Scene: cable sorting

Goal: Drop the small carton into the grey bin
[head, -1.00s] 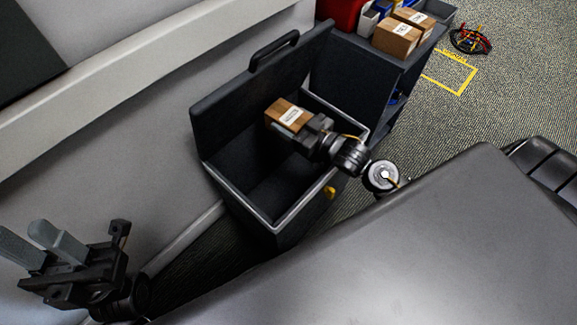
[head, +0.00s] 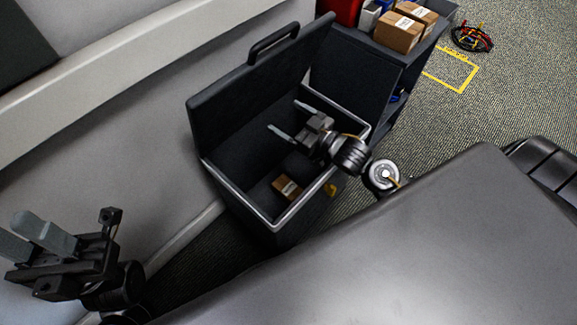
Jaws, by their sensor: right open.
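The small brown carton (head: 287,187) lies inside the grey bin (head: 236,197), low down near its front wall. It has a white label and sits tilted in the picture. The bin's lid (head: 250,90) stands open at the back. My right gripper (head: 290,119) is above the bin opening, open and empty, its two fingers spread and apart from the carton. My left gripper (head: 32,240) is at the lower left, away from the bin, with its fingers seen from the side; a gap between them is hard to judge.
A dark shelf unit (head: 388,62) stands right of the bin, with cartons (head: 398,33) and a red box (head: 339,10) on top. A bundle of coloured cables (head: 472,38) lies on the carpet near a yellow floor marking (head: 462,88). A wall is behind the bin.

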